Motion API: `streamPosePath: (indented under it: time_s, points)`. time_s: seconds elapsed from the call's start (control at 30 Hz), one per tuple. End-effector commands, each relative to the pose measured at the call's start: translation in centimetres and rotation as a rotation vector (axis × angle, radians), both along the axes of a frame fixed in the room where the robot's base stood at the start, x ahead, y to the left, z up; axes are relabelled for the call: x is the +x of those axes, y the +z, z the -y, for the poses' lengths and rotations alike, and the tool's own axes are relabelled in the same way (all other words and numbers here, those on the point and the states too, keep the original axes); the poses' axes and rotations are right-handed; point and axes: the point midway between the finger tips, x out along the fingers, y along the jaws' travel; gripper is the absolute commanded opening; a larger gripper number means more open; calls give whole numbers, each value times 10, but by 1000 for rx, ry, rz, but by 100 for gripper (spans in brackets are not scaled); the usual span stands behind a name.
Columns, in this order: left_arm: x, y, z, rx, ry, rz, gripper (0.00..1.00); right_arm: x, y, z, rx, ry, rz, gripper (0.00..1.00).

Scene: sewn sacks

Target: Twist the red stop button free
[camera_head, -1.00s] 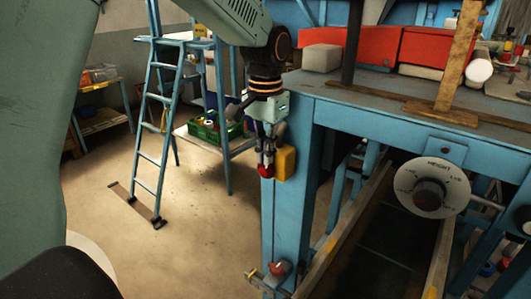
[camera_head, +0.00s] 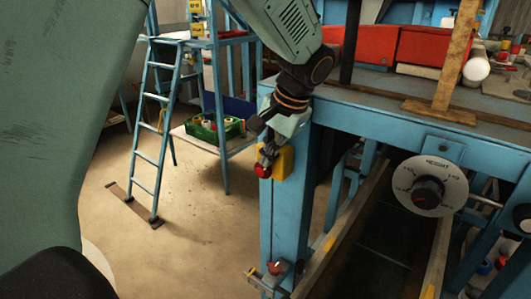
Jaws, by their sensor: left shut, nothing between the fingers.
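The red stop button (camera_head: 262,171) sits on the left side of a yellow box (camera_head: 284,164), which is fixed to the blue corner post of the bench. My left gripper (camera_head: 266,158) comes down from above and is shut, with its fingertips right at the top of the button. Whether they touch it I cannot tell. The fingers are small, dark and partly overlap the box. My right gripper is not in view.
A blue ladder (camera_head: 160,130) and a green crate (camera_head: 205,129) stand behind.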

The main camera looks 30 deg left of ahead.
Motion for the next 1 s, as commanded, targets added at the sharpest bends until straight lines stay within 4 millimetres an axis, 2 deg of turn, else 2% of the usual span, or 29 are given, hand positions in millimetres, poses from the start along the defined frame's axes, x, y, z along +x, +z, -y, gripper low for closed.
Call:
streamPosePath:
  time_s: [0.03,0.47,0.9,1.0]
  points:
    - [-4,-8,3,34,1,-13,0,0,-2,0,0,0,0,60]
    - [-4,-13,11,241,7,8,0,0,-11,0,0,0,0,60]
    - [-3,-11,10,238,5,9,36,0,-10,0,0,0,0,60]
    - [-3,-10,10,239,4,11,36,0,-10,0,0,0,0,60]
